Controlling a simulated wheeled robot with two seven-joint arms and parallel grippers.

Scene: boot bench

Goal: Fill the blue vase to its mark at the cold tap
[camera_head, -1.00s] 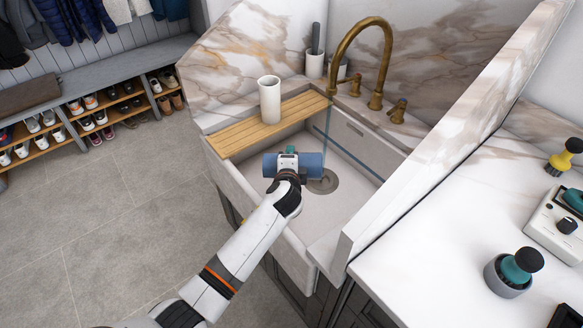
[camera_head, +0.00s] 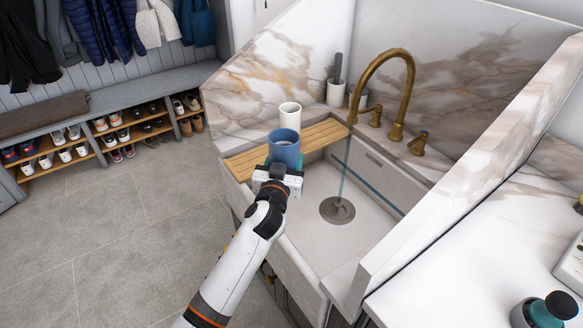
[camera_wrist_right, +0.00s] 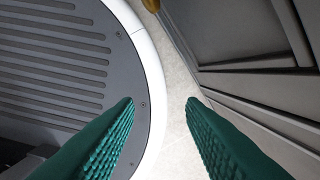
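The blue vase (camera_head: 285,147) is upright, its open mouth facing up. My left gripper (camera_head: 280,168) is shut around it and holds it in front of the wooden board, left of the water stream. I see no mark on the vase and cannot tell whether it holds water. The brass tap (camera_head: 383,60) arches over the sink (camera_head: 310,205). A thin stream (camera_head: 345,165) falls from its spout to the drain (camera_head: 337,210), apart from the vase. Its two handles (camera_head: 418,143) give no readable hot or cold sign. My right gripper (camera_wrist_right: 160,105) is open and empty, low beside a cabinet.
A white cup (camera_head: 290,115) stands at the wooden board (camera_head: 245,163), behind the vase. A holder (camera_head: 336,92) stands at the back wall. A marble partition (camera_head: 460,165) rises right of the sink. My base shows in the right wrist view, with cabinet doors (camera_wrist_right: 235,45) opposite.

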